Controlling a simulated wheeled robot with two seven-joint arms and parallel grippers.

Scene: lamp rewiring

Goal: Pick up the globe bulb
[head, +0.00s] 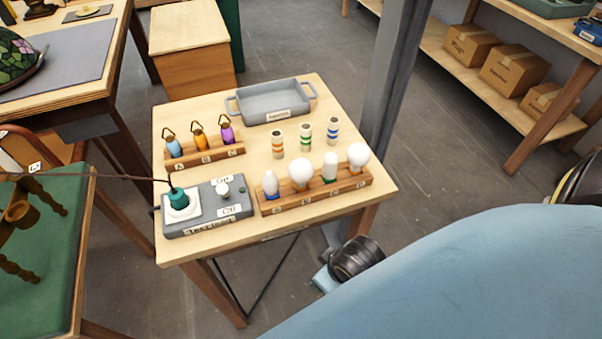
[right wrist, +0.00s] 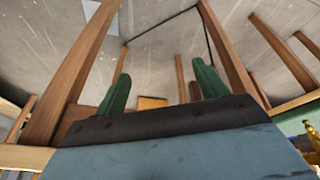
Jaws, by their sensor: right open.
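Two round white globe-shaped bulbs stand in the wooden bulb rack (head: 318,198): one globe bulb (head: 300,170) is second from the left, another round bulb (head: 358,155) is at the right end. A slim pale bulb (head: 270,184) and a narrow white bulb with a green base (head: 330,166) share the rack. In the right wrist view, the green fingers of my right gripper (right wrist: 160,78) are spread apart with nothing between them. Wooden legs and grey floor lie beyond them, and no bulb shows there. My left gripper is not in view.
On the table (head: 257,152) are a grey tray (head: 270,103), a rack of colored pieces (head: 205,152), several striped cylinders (head: 305,137) and a grey test box (head: 210,210) with a teal plug. A dark post (head: 397,80) rises behind the table's right side.

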